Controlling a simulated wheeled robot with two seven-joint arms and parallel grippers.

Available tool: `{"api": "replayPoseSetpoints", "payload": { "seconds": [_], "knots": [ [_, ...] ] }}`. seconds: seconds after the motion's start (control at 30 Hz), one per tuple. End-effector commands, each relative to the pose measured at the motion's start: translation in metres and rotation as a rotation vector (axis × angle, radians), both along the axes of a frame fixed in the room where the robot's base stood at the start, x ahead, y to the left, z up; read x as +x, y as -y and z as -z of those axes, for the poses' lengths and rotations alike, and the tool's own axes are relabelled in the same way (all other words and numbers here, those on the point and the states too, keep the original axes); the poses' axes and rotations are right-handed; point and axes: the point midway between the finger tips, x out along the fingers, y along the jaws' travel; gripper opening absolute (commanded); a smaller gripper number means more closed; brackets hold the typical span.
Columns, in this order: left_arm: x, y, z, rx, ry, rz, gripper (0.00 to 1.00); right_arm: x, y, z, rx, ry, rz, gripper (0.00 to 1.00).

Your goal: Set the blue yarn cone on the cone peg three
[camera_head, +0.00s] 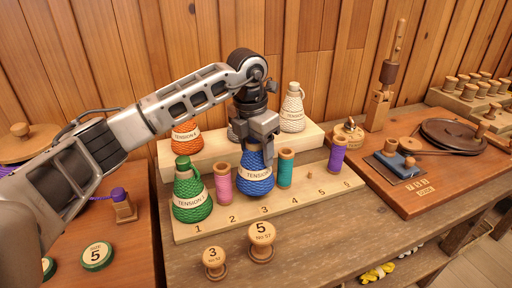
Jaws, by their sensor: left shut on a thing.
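The blue yarn cone (257,176), a netted blue body with a cream label, is in my left gripper (263,145), which is shut on its top from above. The cone is upright over the place marked 3 on the front step of the pale wooden rack (330,198). Its body hides cone peg three, and I cannot tell whether it is fully seated or slightly above the step. My right gripper is not in view.
Beside it on the front step stand a green cone (191,192), a pink spool (223,182), a teal spool (286,168) and a purple spool (337,156). Behind are an orange cone (186,137) and a white cone (292,108). Two wooden knobs stand in front.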

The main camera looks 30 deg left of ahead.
Motion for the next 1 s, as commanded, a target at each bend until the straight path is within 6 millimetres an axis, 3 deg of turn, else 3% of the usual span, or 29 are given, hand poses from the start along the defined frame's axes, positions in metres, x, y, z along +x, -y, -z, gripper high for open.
{"api": "replayPoseSetpoints", "payload": {
  "seconds": [0.2, 0.57, 1.0],
  "knots": [
    [0.0, 0.0, 0.0, -0.001, 0.003, 0.0, 0.07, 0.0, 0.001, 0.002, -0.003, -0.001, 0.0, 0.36],
    [0.001, 0.0, 0.018, 0.0, 0.009, 0.0, 0.07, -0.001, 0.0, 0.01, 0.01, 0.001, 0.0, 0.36],
    [0.001, 0.0, 0.018, 0.001, 0.008, 0.0, 0.07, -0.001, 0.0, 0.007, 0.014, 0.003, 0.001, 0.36]
  ]
}}
